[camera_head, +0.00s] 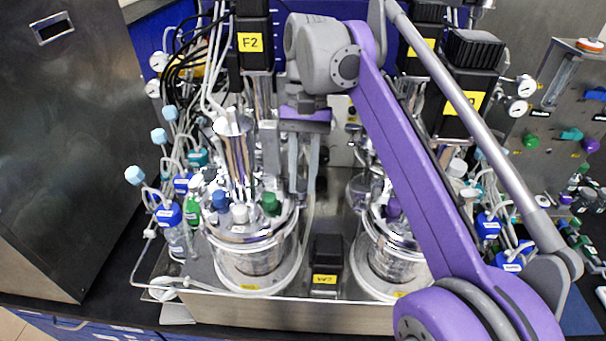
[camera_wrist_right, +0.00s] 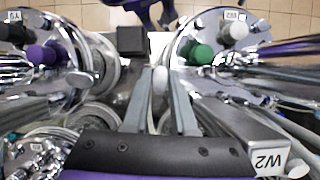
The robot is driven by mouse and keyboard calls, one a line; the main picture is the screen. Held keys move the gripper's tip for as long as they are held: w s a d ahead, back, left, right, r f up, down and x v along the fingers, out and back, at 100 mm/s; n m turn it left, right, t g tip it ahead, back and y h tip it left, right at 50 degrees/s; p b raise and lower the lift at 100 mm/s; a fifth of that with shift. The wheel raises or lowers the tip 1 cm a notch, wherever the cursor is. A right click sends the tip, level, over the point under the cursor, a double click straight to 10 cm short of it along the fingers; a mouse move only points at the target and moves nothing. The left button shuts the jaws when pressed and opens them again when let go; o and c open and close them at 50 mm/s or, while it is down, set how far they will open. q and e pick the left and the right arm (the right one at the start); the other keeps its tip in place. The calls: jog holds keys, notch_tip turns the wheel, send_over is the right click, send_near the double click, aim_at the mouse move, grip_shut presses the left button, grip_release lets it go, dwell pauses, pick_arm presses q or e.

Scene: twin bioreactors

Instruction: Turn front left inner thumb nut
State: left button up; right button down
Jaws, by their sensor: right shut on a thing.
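The front left vessel (camera_head: 252,255) is a glass jar with a shiny metal lid carrying green, white and blue caps. My right gripper (camera_head: 302,190) points down at the inner, right-hand edge of that lid, with its two grey fingers close together. In the right wrist view, its fingertips (camera_wrist_right: 162,75) close around a small pale rounded piece, which I take as the thumb nut (camera_wrist_right: 160,78), beside the lid with the green caps (camera_wrist_right: 201,53). In the head view the fingers hide the nut. My left gripper is not in view.
The front right vessel (camera_head: 392,262) stands close by, beneath my right arm. A black block (camera_head: 326,262) sits between the vessels. Tall motors and tubing rise behind, and small bottles (camera_head: 169,215) line the left side. The black bench at the left front is clear.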

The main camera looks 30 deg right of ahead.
dwell(0.3)
jog(key=c, duration=0.7)
grip_release()
jog(key=shift+v, duration=3.8)
